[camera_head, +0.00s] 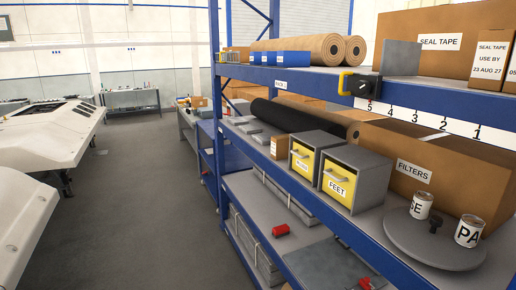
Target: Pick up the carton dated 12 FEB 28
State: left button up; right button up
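No label reading 12 FEB 28 can be read in the head view. On the top shelf at the right stands a small brown carton (488,77) with a white label reading SEAL TAPE, USE BY 23 AUG 27. At the right edge another carton (511,75) is cut off by the frame; only "05" of its date shows. Behind them is a large brown box (398,28) labelled SEAL TAPE. Neither of my grippers is in view.
The blue shelf rack (298,170) fills the right side. A grey upright plate (401,58) and a yellow-black device (359,85) are near the top shelf's front. Below are yellow-fronted drawers (337,176), a FILTERS box (413,171) and a round turntable (420,243) with cans. The left aisle is clear.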

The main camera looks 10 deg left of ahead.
aim_at(280, 144)
jog(key=i+j+z, duration=0.15)
jog(key=z, duration=0.25)
jog(key=i+j+z, duration=0.1)
jog(key=j+z, duration=0.15)
jog(key=z, duration=0.15)
jog(key=i+j+z, duration=0.15)
jog(key=j, duration=0.4)
jog(key=i+j+z, duration=0.1)
jog(key=j, duration=0.45)
jog(key=i+j+z, duration=0.15)
jog(key=j, duration=0.45)
jog(key=i+j+z, duration=0.15)
jog(key=j, duration=0.4)
